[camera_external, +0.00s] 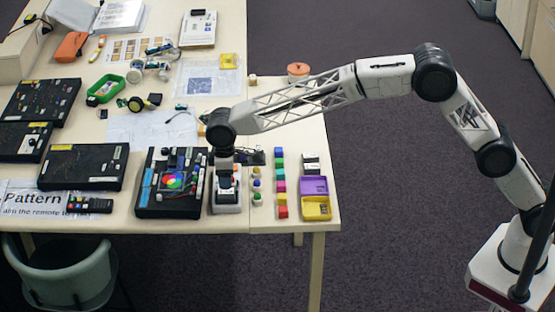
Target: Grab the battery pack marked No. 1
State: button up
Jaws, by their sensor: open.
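My gripper (226,186) is low over the near part of the table, between the black colour-wheel board and the rows of small coloured blocks. I cannot pick out a battery pack marked No. 1; no such marking is readable. A small black-and-white item (311,161) stands behind the purple tray, but I cannot tell what it is.
The black colour-wheel board (153,207) is close on the gripper's left. Coloured blocks (280,186), a purple tray (314,184) and a yellow tray (317,208) are on its right. More black boards (82,167) fill the left. The table's front edge is near.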

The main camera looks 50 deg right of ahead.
jog(key=shift+f, duration=0.15)
jog(key=shift+a+f, duration=0.1)
jog(key=shift+f, duration=2.45)
jog(key=c, duration=1)
jog(key=shift+c, duration=0.2)
jog(key=shift+r, duration=0.1)
jog(key=shift+s+r, duration=0.1)
jog(key=shift+r, duration=1.65)
jog(key=s+d+r, duration=0.1)
jog(key=s+d, duration=0.9)
jog(key=s, duration=0.2)
jog(key=shift+s+r, duration=0.2)
